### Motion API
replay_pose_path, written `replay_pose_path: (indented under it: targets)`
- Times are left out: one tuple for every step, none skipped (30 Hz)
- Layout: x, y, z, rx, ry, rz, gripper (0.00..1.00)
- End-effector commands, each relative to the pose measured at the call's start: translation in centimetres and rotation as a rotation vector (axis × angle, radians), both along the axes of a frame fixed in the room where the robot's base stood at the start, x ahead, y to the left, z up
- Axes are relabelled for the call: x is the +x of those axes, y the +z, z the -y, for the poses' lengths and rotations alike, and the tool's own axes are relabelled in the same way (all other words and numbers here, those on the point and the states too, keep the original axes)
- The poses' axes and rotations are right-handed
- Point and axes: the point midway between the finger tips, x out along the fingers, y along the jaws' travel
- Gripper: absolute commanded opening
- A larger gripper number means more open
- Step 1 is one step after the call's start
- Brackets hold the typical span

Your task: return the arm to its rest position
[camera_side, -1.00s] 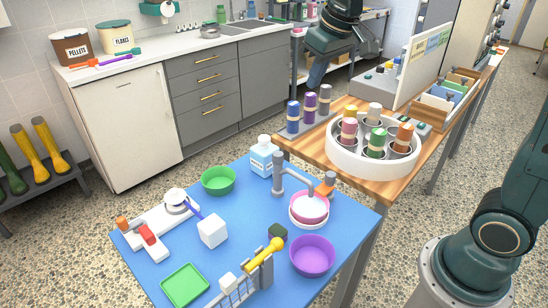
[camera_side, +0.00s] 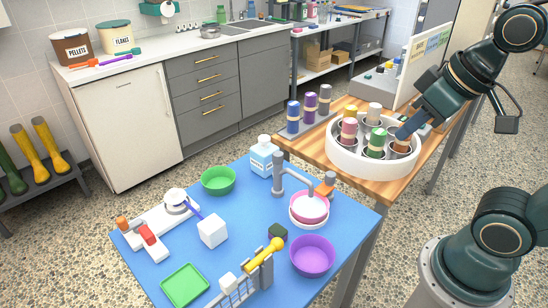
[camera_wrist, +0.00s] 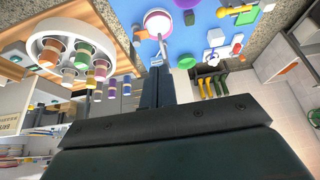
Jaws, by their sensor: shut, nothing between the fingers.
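My gripper (camera_side: 403,133) is shut and empty at the right in the side view. Its fingertips appear in front of the right part of the white round tray (camera_side: 345,160); whether they touch anything there I cannot tell. In the wrist view the closed fingers (camera_wrist: 158,70) point up the picture with nothing between them. The arm is raised and bent above its base at the right of the side view.
The white tray holds several coloured rolls on the wooden table (camera_side: 290,147). Several more rolls (camera_side: 309,107) stand behind it. An upright sign board (camera_side: 411,62) is near my arm. The blue table (camera_side: 250,225) carries bowls, a tap and a bottle.

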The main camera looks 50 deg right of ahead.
Motion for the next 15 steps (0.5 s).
replay_pose_path:
  targets:
    - [-0.47, -0.27, -0.02, 0.0, 0.0, 0.004, 0.0]
    - [-0.65, -0.38, -0.03, 0.001, 0.0, 0.006, 0.0]
    - [-0.85, -0.49, -0.04, 0.001, 0.0, 0.008, 0.0]
    - [-0.95, -0.57, -0.04, 0.001, 0.0, 0.008, 0.0]
    - [-1.03, -0.63, -0.04, 0.001, 0.0, 0.008, 0.0]
    - [-1.1, -0.69, -0.04, 0.001, 0.0, 0.008, 0.0]
    - [-1.12, -0.71, -0.04, 0.001, 0.0, 0.008, 0.0]
    - [-1.13, -0.72, -0.04, 0.001, 0.0, 0.008, 0.0]
    - [-1.12, -0.71, -0.04, 0.001, 0.0, 0.008, 0.0]
    - [-1.11, -0.71, -0.04, 0.001, 0.0, 0.008, 0.0]
    - [-1.1, -0.69, -0.04, 0.001, 0.0, 0.008, 0.0]
    - [-1.1, -0.69, -0.04, 0.001, 0.0, 0.008, 0.0]
    - [-1.1, -0.69, -0.04, 0.001, 0.0, 0.008, 0.0]
    - [-1.1, -0.69, -0.04, 0.001, 0.0, 0.008, 0.0]
    - [-1.09, -0.68, -0.04, 0.001, 0.0, 0.008, 0.0]
